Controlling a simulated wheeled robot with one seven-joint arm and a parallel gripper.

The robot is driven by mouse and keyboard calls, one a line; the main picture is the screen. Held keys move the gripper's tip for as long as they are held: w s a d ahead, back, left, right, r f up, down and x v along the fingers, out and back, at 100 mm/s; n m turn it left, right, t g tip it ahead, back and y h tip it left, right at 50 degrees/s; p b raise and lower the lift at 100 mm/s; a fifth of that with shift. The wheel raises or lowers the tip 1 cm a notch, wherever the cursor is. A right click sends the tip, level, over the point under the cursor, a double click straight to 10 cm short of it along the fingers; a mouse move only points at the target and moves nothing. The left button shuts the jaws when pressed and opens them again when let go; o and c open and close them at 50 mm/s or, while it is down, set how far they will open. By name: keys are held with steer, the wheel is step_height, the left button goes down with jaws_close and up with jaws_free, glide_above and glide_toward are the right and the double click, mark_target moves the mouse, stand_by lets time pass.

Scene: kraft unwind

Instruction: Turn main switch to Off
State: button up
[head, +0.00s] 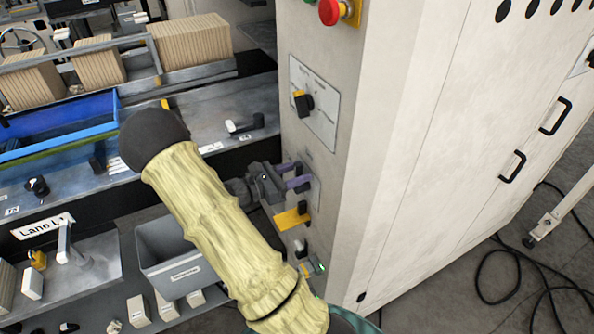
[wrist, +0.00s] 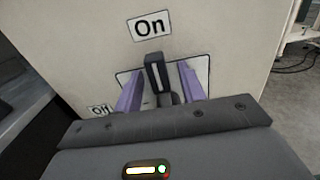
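The main switch (wrist: 156,74) is a dark grey handle on a small pale plate in the wrist view. It points up toward the "On" label (wrist: 149,26). The "Off" label (wrist: 100,110) is at the left, partly hidden by my gripper. My gripper (wrist: 160,70) is open, with one purple finger on each side of the handle and visible gaps between. In the head view, my gripper (head: 297,175) reaches the cabinet's side panel from the left. It hides the switch handle there.
The pale cabinet (head: 440,130) carries a red emergency button (head: 330,11), a black rotary knob (head: 304,103) above my gripper and a yellow-tagged switch (head: 292,217) just below it. A grey bin (head: 170,257) and blue tray (head: 60,125) stand left. Cables (head: 510,262) lie on the floor at right.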

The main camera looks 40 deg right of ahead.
steer(key=shift+d, duration=0.15)
jaws_close()
